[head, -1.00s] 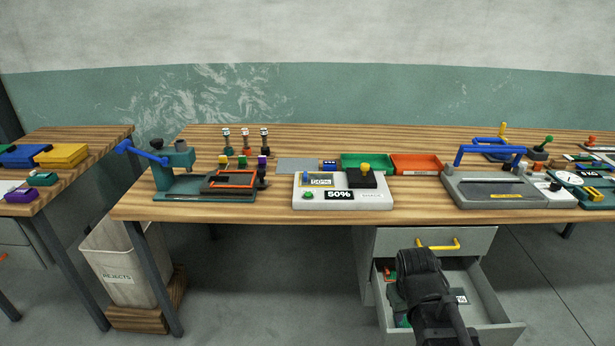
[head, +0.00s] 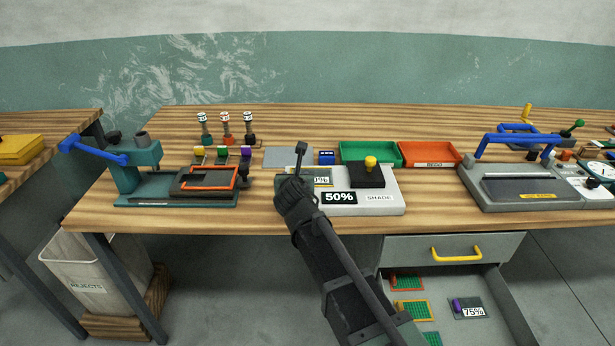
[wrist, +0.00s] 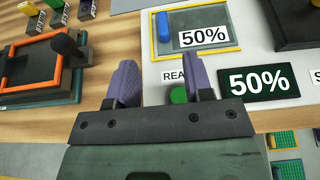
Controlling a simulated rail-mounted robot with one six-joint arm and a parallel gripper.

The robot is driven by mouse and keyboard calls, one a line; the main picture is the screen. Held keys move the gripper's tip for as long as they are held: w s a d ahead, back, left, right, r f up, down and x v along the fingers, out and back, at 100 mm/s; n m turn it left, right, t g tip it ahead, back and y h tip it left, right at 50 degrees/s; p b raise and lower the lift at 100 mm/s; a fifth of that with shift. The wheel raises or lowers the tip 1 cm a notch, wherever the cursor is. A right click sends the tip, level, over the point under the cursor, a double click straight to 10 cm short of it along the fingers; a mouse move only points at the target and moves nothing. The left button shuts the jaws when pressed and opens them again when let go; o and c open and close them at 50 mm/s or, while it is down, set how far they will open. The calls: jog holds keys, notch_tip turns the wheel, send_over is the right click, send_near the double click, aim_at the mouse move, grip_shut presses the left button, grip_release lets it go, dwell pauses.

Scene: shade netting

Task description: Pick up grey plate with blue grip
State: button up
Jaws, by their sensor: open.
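The grey plate (wrist: 205,38) with a blue grip (wrist: 163,27) and a 50% label lies in a yellow-edged square on the white shade reader (wrist: 153,75). In the head view my arm covers most of the plate. My gripper (wrist: 162,80) is open and empty, its two purple fingers apart. In the wrist view, the fingers appear just in front of the plate, with the blue grip beyond the gap between them. A green button (wrist: 179,95) shows between the fingers. In the head view my gripper (head: 296,180) is over the left part of the reader; its fingertips are unclear.
A black block with a yellow knob (head: 370,162) stands on the reader's right. A teal press (head: 150,180) with an orange frame is to the left. Green (head: 355,150) and orange (head: 415,154) trays are behind. The open drawer (head: 505,300) below holds several plates.

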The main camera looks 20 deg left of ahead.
jog(key=b+x, duration=0.1)
jog(key=x, duration=0.3)
jog(key=shift+f, duration=0.2)
jog(key=shift+w, duration=0.3)
jog(key=b+x, duration=0.2)
jog(key=x, duration=0.3)
jog(key=shift+f, duration=0.2)
jog(key=shift+d+r, duration=0.1)
jog(key=shift+r, duration=0.05)
grip_shut()
